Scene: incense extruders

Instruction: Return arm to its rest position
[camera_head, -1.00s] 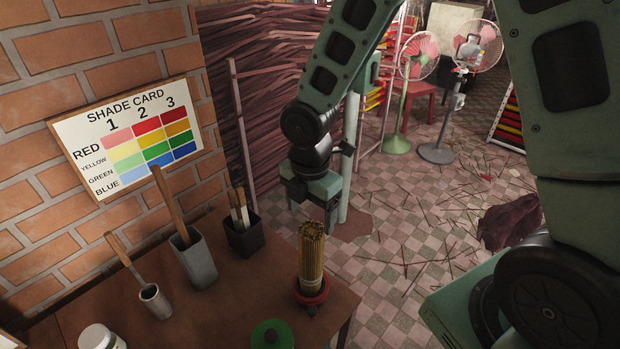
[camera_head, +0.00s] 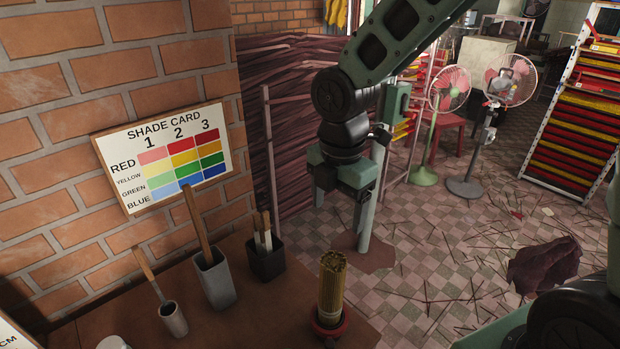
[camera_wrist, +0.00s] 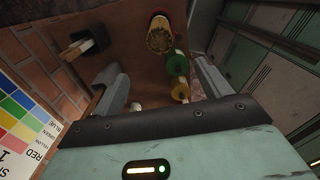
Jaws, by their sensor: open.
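My gripper (camera_head: 345,205) hangs in the air above the far side of the brown table, with its fingers pointing down. In the wrist view its two fingers (camera_wrist: 160,85) stand wide apart with nothing between them that they touch. My green arm reaches in from the upper right of the head view. A bundle of yellow incense sticks (camera_head: 332,285) stands upright in a red holder (camera_head: 328,328) below the gripper and apart from it. The bundle also shows in the wrist view (camera_wrist: 160,36).
A dark box (camera_head: 266,262), a grey holder (camera_head: 215,280) and a small cup (camera_head: 173,319) hold tools on the table (camera_head: 262,318). A shade card (camera_head: 166,160) hangs on the brick wall. Fans (camera_head: 508,82), a rack (camera_head: 585,125) and a dark cloth (camera_head: 543,266) stand or lie beyond.

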